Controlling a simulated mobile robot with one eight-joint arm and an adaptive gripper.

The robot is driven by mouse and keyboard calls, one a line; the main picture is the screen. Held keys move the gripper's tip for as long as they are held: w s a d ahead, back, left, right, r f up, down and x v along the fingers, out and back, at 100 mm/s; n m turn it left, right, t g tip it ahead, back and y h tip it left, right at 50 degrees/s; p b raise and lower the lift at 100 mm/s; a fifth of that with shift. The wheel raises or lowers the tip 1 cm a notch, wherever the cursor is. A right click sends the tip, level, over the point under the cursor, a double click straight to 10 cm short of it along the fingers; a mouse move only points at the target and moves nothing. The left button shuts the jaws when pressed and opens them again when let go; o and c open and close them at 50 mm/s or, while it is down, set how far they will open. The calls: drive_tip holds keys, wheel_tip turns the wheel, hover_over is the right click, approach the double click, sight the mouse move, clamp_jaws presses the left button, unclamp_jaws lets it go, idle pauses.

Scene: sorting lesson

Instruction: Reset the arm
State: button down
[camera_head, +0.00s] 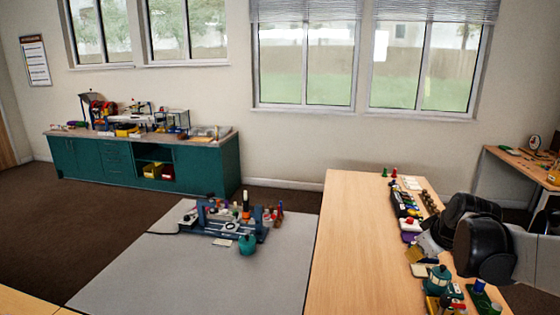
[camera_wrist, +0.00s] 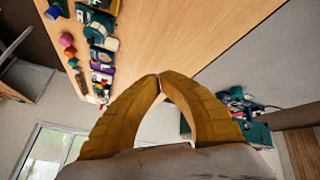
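My gripper (camera_wrist: 160,77) shows in the wrist view with its two ribbed yellow-brown fingers curving together. The tips meet, and nothing shows between them. Beyond the tips is the bare wooden top of the long table (camera_wrist: 190,45). In the head view my arm reaches in from the right over the right part of this table (camera_head: 345,235). The fingers cannot be made out there.
Small items line the table's right side, including a teal canister (camera_head: 438,278) and a red-topped item (camera_head: 409,222) near my arm. The table's left half is clear. A grey table (camera_head: 190,275) holds a teal device (camera_head: 232,222). A teal cabinet (camera_head: 90,158) stands far left.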

drive_tip(key=s+a+m, duration=0.2)
drive_tip(key=s+a, duration=0.6)
drive_tip(key=s, duration=0.3)
drive_tip(key=s+a+m, duration=0.2)
drive_tip(key=s+a, duration=0.6)
drive_tip(key=s, duration=0.4)
drive_tip(key=shift+a, duration=0.3)
drive_tip(key=shift+s, duration=0.1)
